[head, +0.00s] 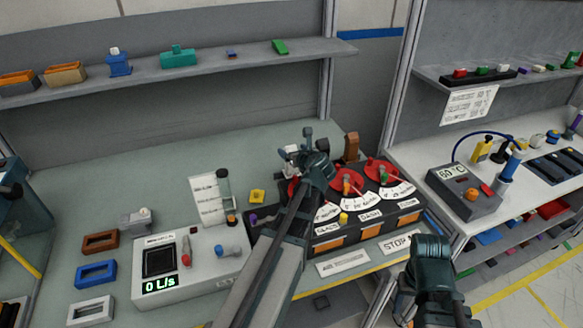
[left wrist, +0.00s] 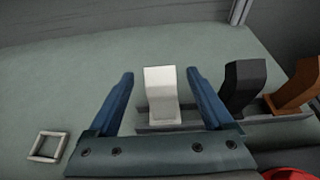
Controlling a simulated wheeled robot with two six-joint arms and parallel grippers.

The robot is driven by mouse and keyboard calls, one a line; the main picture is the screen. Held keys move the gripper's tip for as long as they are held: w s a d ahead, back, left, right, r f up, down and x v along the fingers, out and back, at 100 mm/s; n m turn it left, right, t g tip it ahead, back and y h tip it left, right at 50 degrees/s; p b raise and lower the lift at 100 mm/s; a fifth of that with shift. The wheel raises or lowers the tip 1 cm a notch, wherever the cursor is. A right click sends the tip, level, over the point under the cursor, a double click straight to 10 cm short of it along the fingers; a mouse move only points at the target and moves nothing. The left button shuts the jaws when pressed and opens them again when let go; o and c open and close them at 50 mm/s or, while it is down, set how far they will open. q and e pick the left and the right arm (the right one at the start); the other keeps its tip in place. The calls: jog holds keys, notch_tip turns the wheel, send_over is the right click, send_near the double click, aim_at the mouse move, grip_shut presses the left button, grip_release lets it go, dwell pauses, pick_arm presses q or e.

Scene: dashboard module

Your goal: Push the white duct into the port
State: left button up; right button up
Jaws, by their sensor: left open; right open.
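The white duct (left wrist: 160,88) stands upright in the left wrist view, rising from a grey base strip (left wrist: 170,117). My left gripper (left wrist: 160,74) is open, with one finger on each side of the duct and visible gaps on both sides. In the head view my left gripper (head: 314,162) is over the back of the dashboard module (head: 365,222) and hides part of it. A small patch of the white duct (head: 291,150) shows beside it. The port cannot be made out. My right gripper (head: 432,245) is open and empty at the lower right, away from the module.
A black duct (left wrist: 243,88) and a brown duct (left wrist: 296,90) stand right of the white one. A small square frame (left wrist: 32,157) lies at left. Red dials (head: 382,170) sit on the module. The table behind the duct is clear.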

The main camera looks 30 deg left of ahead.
pick_arm(q)
jog(key=shift+x, duration=1.05)
grip_shut()
